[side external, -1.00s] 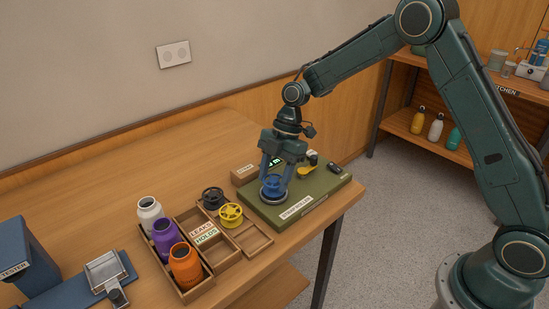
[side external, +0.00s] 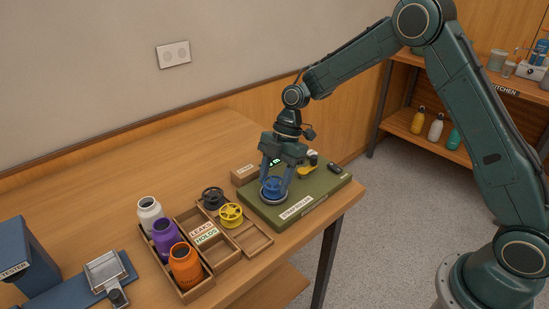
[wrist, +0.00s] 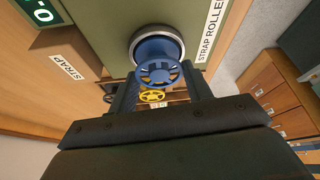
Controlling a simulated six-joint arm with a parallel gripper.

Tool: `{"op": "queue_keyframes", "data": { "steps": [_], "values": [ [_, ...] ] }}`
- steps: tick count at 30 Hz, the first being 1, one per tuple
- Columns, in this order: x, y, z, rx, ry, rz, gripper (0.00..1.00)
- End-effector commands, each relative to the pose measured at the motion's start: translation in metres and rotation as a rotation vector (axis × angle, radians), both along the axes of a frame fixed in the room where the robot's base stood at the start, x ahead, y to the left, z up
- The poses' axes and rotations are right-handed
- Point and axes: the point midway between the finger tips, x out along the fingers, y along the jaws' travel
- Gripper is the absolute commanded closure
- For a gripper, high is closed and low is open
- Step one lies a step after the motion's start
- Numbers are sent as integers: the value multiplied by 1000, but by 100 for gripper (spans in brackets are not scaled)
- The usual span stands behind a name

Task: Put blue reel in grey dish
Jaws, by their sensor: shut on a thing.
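The blue reel (side external: 273,188) is between the fingers of my gripper (side external: 274,184), which is shut on it. In the wrist view the reel's spoked blue flange (wrist: 160,71) faces the camera, with my gripper's fingers on either side. The grey dish (wrist: 181,40) is a round rim on the green strap roller board, directly around and behind the reel. In the side view only part of the dish's rim (side external: 273,202) shows below the reel. Whether the reel rests on the dish's floor is hidden.
The green board (side external: 300,205) also bears a yellow item (side external: 306,170) and a dark piece (side external: 334,167). A cardboard strap box (side external: 244,174) stands beside it. A wooden tray (side external: 222,257) holds bottles, a yellow reel (side external: 230,215) and a black reel (side external: 212,197).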

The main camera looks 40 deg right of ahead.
Motion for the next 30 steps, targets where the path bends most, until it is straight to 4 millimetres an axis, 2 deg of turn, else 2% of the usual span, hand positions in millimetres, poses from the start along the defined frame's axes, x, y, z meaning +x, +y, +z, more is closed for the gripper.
{"op": "queue_keyframes", "data": {
  "steps": [28,29,30],
  "values": [
    [0,0,-3,0,0,0,73],
    [0,0,-3,0,0,0,49],
    [0,0,-3,0,0,0,41]
  ]
}}
